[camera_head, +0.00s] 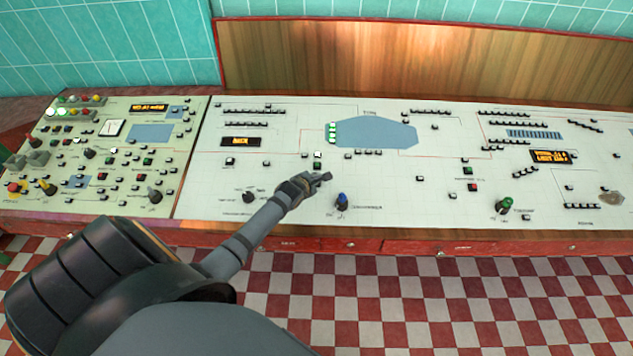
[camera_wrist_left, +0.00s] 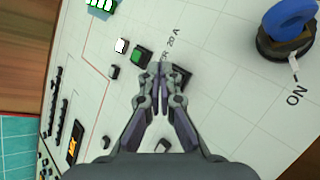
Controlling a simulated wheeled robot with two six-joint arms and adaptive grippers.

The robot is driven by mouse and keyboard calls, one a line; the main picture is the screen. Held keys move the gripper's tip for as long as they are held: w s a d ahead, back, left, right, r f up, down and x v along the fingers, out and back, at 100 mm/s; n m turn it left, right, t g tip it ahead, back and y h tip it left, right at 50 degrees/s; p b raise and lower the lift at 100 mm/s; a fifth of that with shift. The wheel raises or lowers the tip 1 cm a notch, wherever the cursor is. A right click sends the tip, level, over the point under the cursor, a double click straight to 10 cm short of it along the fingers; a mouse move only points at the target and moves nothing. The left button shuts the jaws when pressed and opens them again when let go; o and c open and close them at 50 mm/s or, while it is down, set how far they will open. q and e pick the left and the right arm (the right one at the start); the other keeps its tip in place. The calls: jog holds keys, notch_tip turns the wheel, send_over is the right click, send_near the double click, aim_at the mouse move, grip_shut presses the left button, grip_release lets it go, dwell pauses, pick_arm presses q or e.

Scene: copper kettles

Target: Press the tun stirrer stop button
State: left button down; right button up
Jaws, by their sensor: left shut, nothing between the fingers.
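My left gripper (camera_head: 322,177) is shut and empty, low over the middle of the white control panel (camera_head: 400,205). In the left wrist view its fingertips (camera_wrist_left: 161,73) lie beside a green button (camera_wrist_left: 141,55) and partly cover a dark square button (camera_wrist_left: 181,76). A label ending in "ER 20 A" runs between these two buttons. The dark button's cap colour is hard to tell, and I cannot tell whether the fingers touch it. In the head view the green button (camera_head: 317,165) shows just beyond my gripper. My right gripper is not in view.
A blue rotary knob (camera_head: 342,201) stands close to the right of my gripper, and a black knob (camera_head: 249,197) to its left. A white lit button (camera_head: 317,154) is beyond the green one. A wooden backboard (camera_head: 420,60) rises behind the panel.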

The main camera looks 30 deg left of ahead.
pick_arm(q)
jog(key=shift+f, duration=0.1)
jog(key=shift+f, duration=0.35)
jog(key=shift+w+a+f+b, duration=0.1)
jog(key=shift+f+b, duration=0.2)
jog(key=shift+f, duration=0.05)
dwell(0.9)
jog(key=shift+r+p, duration=0.75)
jog(key=shift+p, duration=0.3)
jog(key=r+p, duration=0.1)
jog(key=p, duration=0.1)
jog(key=r+p, duration=0.2)
jog(key=s+r+p, duration=0.1)
jog(key=r+p, duration=0.1)
jog(key=shift+d, duration=0.35)
